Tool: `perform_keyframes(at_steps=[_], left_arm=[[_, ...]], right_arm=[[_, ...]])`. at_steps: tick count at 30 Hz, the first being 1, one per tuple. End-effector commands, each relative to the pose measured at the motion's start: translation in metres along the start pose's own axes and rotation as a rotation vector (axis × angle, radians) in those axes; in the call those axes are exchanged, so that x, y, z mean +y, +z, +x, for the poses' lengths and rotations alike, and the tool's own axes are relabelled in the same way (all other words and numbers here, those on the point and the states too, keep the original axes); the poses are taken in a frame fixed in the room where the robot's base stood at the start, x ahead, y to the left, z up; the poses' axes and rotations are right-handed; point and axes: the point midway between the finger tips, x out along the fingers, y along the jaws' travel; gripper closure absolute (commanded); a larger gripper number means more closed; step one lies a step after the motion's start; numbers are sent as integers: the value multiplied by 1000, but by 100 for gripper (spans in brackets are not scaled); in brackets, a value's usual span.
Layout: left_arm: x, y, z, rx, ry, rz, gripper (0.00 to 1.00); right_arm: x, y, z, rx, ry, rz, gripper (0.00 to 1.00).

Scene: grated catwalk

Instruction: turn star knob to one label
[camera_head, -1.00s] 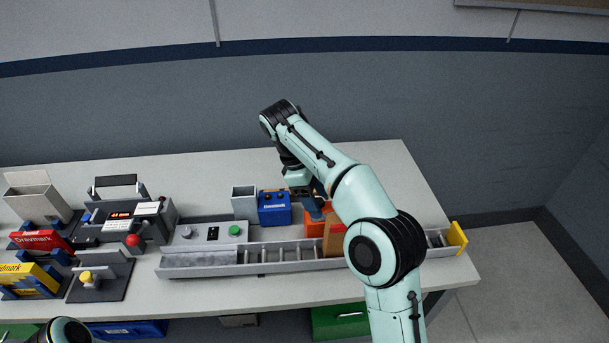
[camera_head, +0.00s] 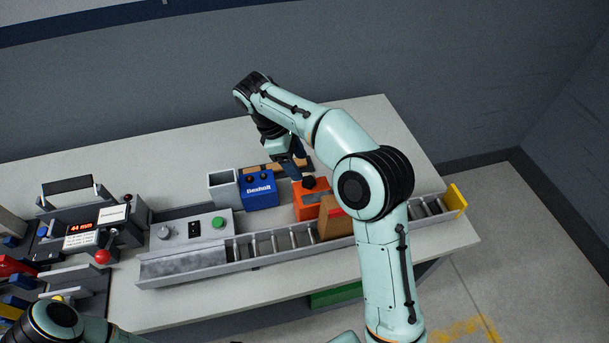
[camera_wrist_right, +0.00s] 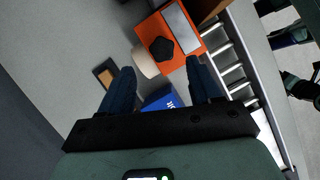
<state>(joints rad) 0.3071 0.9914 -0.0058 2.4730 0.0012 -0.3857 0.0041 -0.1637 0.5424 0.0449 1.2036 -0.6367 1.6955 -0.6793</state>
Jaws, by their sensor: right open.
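The star knob (camera_head: 309,183) is black and sits on an orange box (camera_head: 312,205) beside the roller track. In the right wrist view the dark, star-shaped knob (camera_wrist_right: 161,48) stands on the orange box (camera_wrist_right: 193,48), next to a pale cylinder (camera_wrist_right: 144,62). A grey plate lies on the box; I cannot read any label. My right gripper (camera_wrist_right: 160,78) is open, its two blue fingers apart and empty, with the knob just beyond the fingertips. In the head view this gripper (camera_head: 293,168) is close to the knob's left, partly hidden by its wrist. My left gripper is out of view.
A brown block (camera_head: 336,218) sits on the roller track (camera_head: 272,245). The table's back right is clear.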

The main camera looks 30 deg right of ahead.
Motion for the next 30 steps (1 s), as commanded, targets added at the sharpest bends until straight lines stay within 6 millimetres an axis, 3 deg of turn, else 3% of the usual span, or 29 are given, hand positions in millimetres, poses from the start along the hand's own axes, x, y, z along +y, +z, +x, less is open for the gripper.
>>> perform_keyframes(at_steps=[1, 3, 9, 21, 26, 30], left_arm=[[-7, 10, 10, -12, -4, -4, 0], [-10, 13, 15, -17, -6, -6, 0], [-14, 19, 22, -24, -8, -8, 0], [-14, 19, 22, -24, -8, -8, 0], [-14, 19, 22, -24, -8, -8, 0], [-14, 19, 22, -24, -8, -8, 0]], right_arm=[[-3, 0, 19, -6, -8, -2, 37], [-3, -1, 32, -5, -7, -2, 37], [-2, 0, 53, -4, -4, -2, 37], [-1, 0, 58, -1, -1, -1, 37], [-1, 0, 58, -1, -1, -1, 89], [-1, 0, 58, -1, -1, 0, 92]])
